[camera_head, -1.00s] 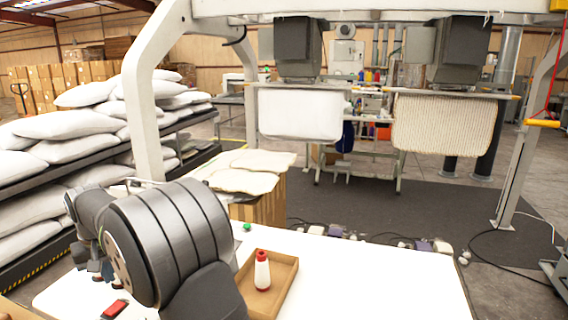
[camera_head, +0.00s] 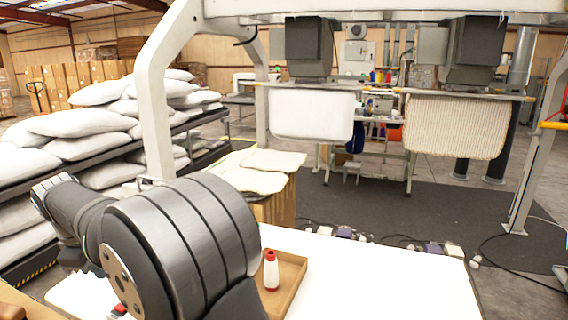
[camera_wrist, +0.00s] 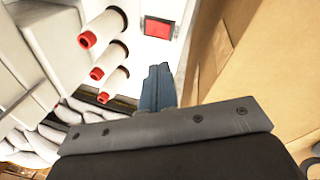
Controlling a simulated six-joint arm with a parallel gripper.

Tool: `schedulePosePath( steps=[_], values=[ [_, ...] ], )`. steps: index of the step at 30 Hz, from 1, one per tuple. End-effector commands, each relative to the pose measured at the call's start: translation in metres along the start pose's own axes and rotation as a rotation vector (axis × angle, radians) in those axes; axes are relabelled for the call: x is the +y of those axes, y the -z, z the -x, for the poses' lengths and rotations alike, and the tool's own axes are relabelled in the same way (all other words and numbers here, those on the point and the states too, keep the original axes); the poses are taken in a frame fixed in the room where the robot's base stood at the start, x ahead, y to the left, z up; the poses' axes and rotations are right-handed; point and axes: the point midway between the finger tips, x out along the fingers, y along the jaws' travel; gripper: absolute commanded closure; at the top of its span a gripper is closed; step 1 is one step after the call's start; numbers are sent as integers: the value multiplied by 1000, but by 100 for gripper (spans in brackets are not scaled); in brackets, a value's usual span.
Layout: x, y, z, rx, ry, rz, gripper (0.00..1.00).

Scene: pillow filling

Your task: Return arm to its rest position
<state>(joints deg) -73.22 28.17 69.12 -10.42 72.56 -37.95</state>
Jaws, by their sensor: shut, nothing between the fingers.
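My arm fills the lower left of the head view, its large grey joint close to the camera. My gripper (camera_wrist: 158,88) shows in the wrist view with its dark fingers together, shut and empty. The gripper's fingers do not show clearly in the head view.
Shelves of white pillows (camera_head: 75,122) stand at the left. Two pillow covers (camera_head: 312,114) hang from the machine frame (camera_head: 158,90). The table's right part is clear.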

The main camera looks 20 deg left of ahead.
Motion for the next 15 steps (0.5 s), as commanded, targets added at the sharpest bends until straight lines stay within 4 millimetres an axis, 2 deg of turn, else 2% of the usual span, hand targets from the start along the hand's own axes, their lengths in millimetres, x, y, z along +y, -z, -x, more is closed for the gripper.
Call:
schedulePosePath(
  steps=[7,15],
  values=[
    [-9,1,12,-12,-31,205,100],
    [-13,2,18,-19,-44,296,100]
  ],
)
